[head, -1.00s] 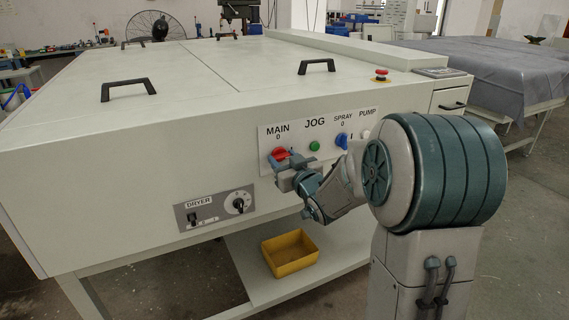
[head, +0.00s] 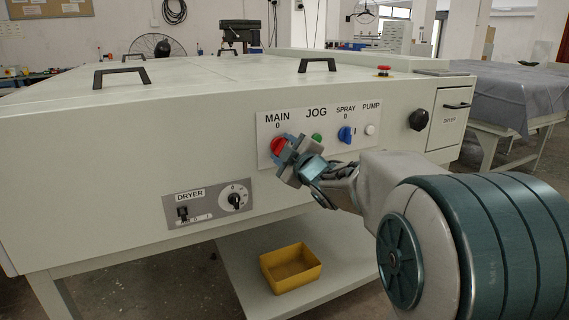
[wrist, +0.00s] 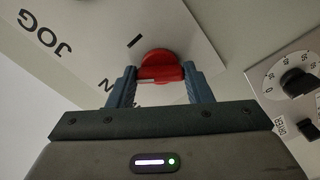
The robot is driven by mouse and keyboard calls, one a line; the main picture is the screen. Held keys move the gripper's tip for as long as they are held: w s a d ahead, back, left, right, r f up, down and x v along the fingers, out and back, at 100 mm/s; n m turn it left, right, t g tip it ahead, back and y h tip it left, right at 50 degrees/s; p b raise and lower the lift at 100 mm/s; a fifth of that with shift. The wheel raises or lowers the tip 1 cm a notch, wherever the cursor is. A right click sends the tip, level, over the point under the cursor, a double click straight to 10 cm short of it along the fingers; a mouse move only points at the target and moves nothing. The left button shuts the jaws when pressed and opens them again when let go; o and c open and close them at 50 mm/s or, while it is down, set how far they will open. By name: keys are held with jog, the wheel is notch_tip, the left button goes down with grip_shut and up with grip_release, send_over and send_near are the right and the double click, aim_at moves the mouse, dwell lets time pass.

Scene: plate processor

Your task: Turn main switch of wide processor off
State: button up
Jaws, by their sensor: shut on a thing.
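The red main switch (head: 278,147) is on the white control panel (head: 345,115) on the front of the wide processor (head: 110,155), under the label MAIN and a 0. My gripper (head: 288,148) is at the switch, and its fingers partly cover it in the head view. In the wrist view the red switch (wrist: 160,68) has its grip bar between the two fingers of my gripper (wrist: 160,82), which are shut on it. A mark I shows on the panel beside the switch in the wrist view. The fingers hide part of the grip bar.
The dryer panel (head: 208,203) is lower left. A yellow bin (head: 291,268) stands on the shelf below.

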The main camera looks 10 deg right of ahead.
jog(key=shift+f+n+b, duration=0.1)
jog(key=shift+n+b, duration=2.65)
jog(key=shift+n, duration=0.75)
jog(key=o, duration=1)
jog(key=shift+s, duration=0.1)
jog(key=shift+p+v, duration=1.75)
jog(key=shift+v, duration=5.1)
